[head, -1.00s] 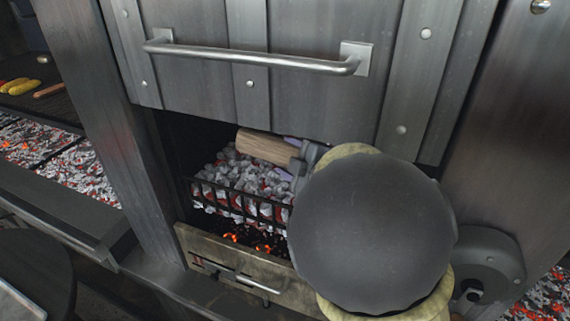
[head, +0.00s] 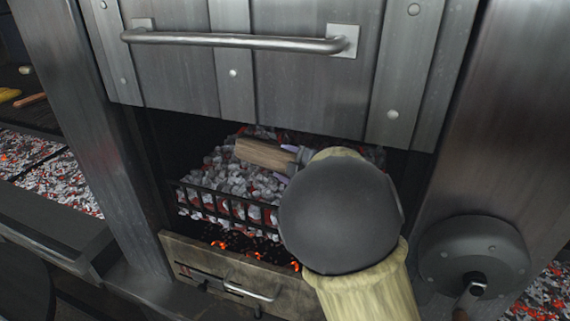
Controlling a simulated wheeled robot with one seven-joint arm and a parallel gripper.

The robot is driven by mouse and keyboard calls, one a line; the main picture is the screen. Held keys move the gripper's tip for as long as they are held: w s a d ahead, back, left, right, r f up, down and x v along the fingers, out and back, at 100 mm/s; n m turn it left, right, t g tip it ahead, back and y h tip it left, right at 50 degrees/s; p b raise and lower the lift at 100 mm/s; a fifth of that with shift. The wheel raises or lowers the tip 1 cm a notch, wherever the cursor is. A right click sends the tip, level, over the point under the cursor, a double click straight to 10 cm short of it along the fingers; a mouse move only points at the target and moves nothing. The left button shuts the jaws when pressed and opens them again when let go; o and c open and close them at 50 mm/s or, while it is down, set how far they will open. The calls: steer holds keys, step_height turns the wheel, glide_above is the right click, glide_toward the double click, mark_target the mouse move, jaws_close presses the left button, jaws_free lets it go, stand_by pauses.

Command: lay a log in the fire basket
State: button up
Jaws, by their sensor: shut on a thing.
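A wooden log (head: 263,153) is held in my gripper (head: 292,160), inside the firebox opening. It lies about level over the coals in the fire basket (head: 226,206). The basket is a black barred rack heaped with grey and glowing coals. I cannot tell whether the log touches the coals. My gripper is shut on the log's right end. My round dark arm joint hides much of the gripper and the right part of the basket.
A raised metal door with a bar handle (head: 240,41) hangs above the opening. A drawer with a handle (head: 232,286) sits below the basket. Posts flank the opening, and a round grey housing (head: 474,256) is at the right. A grill bed of coals (head: 48,172) lies at the left.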

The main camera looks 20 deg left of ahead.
steer(key=shift+r, duration=0.15)
steer(key=o, duration=1.6)
steer(key=shift+o, duration=0.2)
steer(key=shift+f, duration=0.2)
steer(key=shift+s+d+r, duration=0.1)
